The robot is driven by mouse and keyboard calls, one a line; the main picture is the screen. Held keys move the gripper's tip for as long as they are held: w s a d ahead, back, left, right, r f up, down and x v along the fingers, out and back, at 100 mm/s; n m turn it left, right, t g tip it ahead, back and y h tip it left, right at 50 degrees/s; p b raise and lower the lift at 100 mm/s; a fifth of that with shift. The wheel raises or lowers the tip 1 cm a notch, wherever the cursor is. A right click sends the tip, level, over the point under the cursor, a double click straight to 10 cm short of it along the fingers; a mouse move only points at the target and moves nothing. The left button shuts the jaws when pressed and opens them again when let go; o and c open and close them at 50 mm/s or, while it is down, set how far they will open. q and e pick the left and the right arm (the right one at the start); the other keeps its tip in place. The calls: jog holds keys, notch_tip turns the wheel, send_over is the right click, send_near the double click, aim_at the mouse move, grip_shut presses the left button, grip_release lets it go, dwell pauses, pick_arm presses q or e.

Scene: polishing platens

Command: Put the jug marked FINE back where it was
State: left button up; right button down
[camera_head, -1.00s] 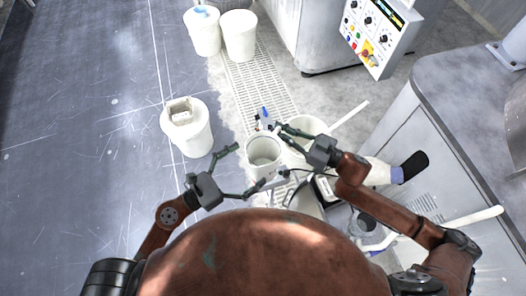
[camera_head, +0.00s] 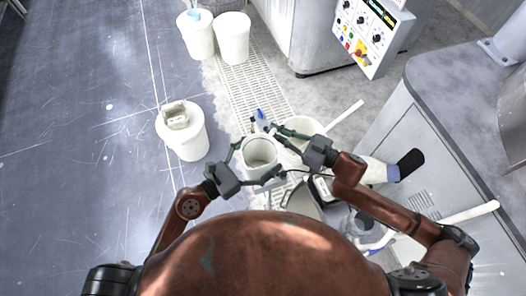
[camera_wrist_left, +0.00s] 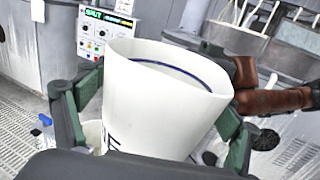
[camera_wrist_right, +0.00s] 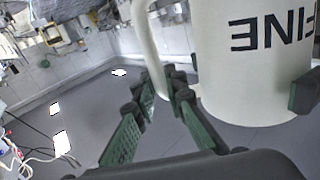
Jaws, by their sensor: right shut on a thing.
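The jug marked FINE (camera_head: 260,150) is white, upright and open at the top. Its dark letters show on the jug (camera_wrist_right: 240,75) in the right wrist view, beside its handle (camera_wrist_right: 147,40). My right gripper (camera_head: 273,138) is shut on this handle. My left gripper (camera_head: 258,166) has a finger on either side of the jug body. In the left wrist view the jug (camera_wrist_left: 160,100) stands between its spread fingers, with a dark blue line inside; I cannot tell whether they touch it. Part of the lettering is hidden.
A white bucket (camera_head: 187,143) with a pale block on top stands at the left. Two white buckets (camera_head: 197,45) (camera_head: 233,45) stand at the back. Another white container (camera_head: 303,126) is behind my right gripper. A floor grating (camera_head: 250,90) runs past a control panel (camera_head: 362,35).

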pick_arm(q)
jog(key=c, duration=0.9)
jog(key=shift+c, duration=0.6)
pick_arm(e)
jog(key=c, duration=1.9)
grip_release()
